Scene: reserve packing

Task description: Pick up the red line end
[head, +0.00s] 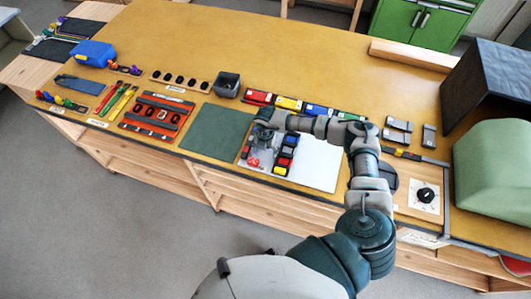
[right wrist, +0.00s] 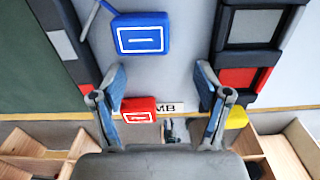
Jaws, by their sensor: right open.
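The red line end (right wrist: 138,110) is a small red block with a white outlined mark, lying on a grey board. In the right wrist view it shows between my right gripper's fingers (right wrist: 160,82), closer to the left finger. The right gripper is open, with nothing held; its height above the block is hard to judge. In the head view the right gripper (head: 262,140) hangs over the board, and a small red piece (head: 253,162) shows just below it. A similar blue block (right wrist: 141,33) lies farther up the board. My left gripper is not in view.
Dark frames with coloured blocks flank the board; one column (head: 286,155) stands close on its right. A green mat (head: 215,133) lies to the left and a white sheet (head: 320,165) to the right. The table's front edge is close. The table's back middle is clear.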

